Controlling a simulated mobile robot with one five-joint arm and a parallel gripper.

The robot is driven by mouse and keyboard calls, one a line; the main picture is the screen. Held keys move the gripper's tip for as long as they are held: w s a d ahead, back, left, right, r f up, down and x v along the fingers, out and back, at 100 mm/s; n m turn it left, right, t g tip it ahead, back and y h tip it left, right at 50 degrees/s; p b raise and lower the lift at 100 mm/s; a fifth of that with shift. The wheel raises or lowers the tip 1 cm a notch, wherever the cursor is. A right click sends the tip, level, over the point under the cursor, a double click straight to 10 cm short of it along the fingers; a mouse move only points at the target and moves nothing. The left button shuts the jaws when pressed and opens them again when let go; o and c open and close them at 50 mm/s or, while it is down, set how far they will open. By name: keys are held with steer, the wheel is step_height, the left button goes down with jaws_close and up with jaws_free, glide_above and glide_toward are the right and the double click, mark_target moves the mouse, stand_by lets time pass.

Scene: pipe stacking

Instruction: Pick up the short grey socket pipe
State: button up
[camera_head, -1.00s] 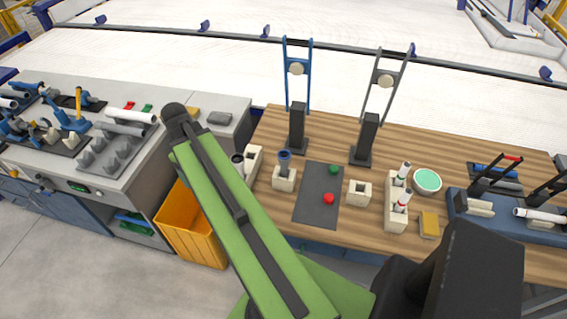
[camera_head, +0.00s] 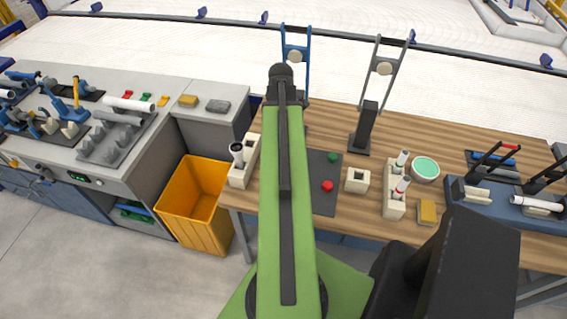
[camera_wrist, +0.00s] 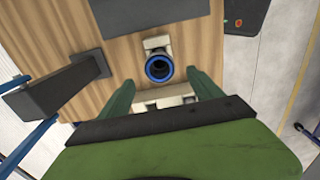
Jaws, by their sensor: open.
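A short grey pipe with a dark open top (camera_head: 237,153) stands upright in a cream block (camera_head: 240,178), just left of my arm in the head view. I cannot make it out in the wrist view. My gripper (camera_wrist: 160,76) is open and empty in the wrist view, its two green fingers apart. A blue-rimmed pipe (camera_wrist: 159,80) shows between the fingers, seen from above, in its own cream block (camera_wrist: 156,43). I cannot tell how far below the fingers it is. In the head view my arm hides the gripper and the blue-rimmed pipe.
A dark mat (camera_head: 323,196) with a red piece (camera_head: 327,186) and a green piece (camera_head: 333,158) lies right of my arm. An empty cream block (camera_head: 356,181) stands beyond it. Tall stands (camera_head: 368,125) rise at the back. An orange bin (camera_head: 196,203) stands left of the table.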

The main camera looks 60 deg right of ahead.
step_height(320, 180, down, 8)
steer(key=b, duration=0.5)
steer(key=shift+r+b, duration=0.25)
steer(key=shift+b, duration=0.15)
steer(key=shift+r, duration=0.1)
step_height(320, 180, down, 5)
steer(key=b, duration=0.5)
steer(key=shift+s, duration=0.15)
steer(key=shift+c, duration=0.2)
steer(key=c, duration=1.4)
